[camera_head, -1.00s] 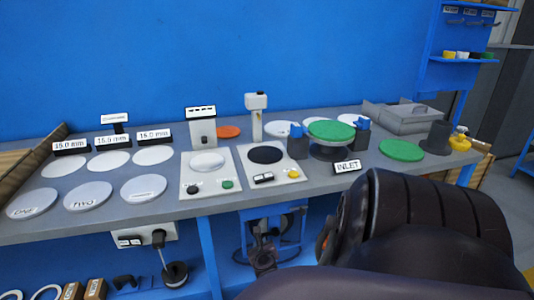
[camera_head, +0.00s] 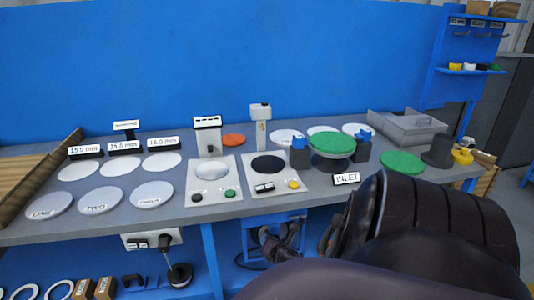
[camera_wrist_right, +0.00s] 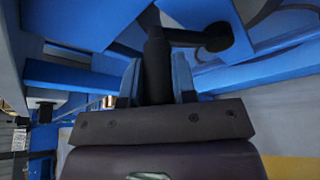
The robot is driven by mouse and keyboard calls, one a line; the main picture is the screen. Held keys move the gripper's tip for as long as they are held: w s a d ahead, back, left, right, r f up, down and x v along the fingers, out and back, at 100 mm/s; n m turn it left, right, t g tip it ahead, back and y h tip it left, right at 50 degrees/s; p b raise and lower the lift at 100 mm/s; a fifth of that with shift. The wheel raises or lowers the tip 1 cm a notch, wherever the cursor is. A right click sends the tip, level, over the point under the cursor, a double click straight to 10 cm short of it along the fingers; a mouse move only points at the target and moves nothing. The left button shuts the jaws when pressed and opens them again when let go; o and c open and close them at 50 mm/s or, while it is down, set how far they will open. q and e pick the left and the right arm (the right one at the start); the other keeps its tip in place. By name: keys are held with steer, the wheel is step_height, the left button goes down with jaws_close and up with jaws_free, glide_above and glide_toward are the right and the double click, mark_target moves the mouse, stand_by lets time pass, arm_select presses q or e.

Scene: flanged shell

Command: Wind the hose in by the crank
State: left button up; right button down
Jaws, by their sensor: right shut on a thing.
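In the right wrist view, my right gripper (camera_wrist_right: 156,82) has its blue fingers closed on the sides of a dark upright crank handle (camera_wrist_right: 156,52). A dark crank arm (camera_wrist_right: 185,37) runs from the handle's top to a round hub at the right. In the head view, a blue frame (camera_head: 249,236) with dark round parts, seemingly the hose reel, sits under the bench. Dark jointed parts show in front of it, small and partly covered. My right forearm fills the lower right, and my right gripper cannot be made out clearly there. The hose is not clearly visible. My left gripper is out of view.
The grey bench (camera_head: 240,207) carries white discs, two control panels, green discs (camera_head: 402,162) and an INLET sign (camera_head: 346,178). A lower shelf holds rings and small boxes (camera_head: 84,289). A blue rack (camera_head: 466,68) stands at the right. The bench's front edge lies above the reel.

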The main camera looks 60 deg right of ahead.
steer(key=shift+s+d+r+m+t, duration=0.35)
steer(key=shift+m+t, duration=0.05)
steer(key=shift+m, duration=0.25)
steer(key=shift+s+d+r+m+t, duration=0.3)
steer(key=shift+s+d+m+t, duration=0.1)
steer(key=shift+m, duration=0.25)
steer(key=c, duration=0.9)
jaws_free()
steer(key=shift+f, duration=0.1)
steer(key=shift+a, duration=0.1)
steer(key=p+v, duration=0.6)
steer(key=v, duration=0.4)
steer(key=shift+s+a+r, duration=0.1)
steer(key=shift+s+r, duration=0.15)
steer(key=shift+s, duration=0.15)
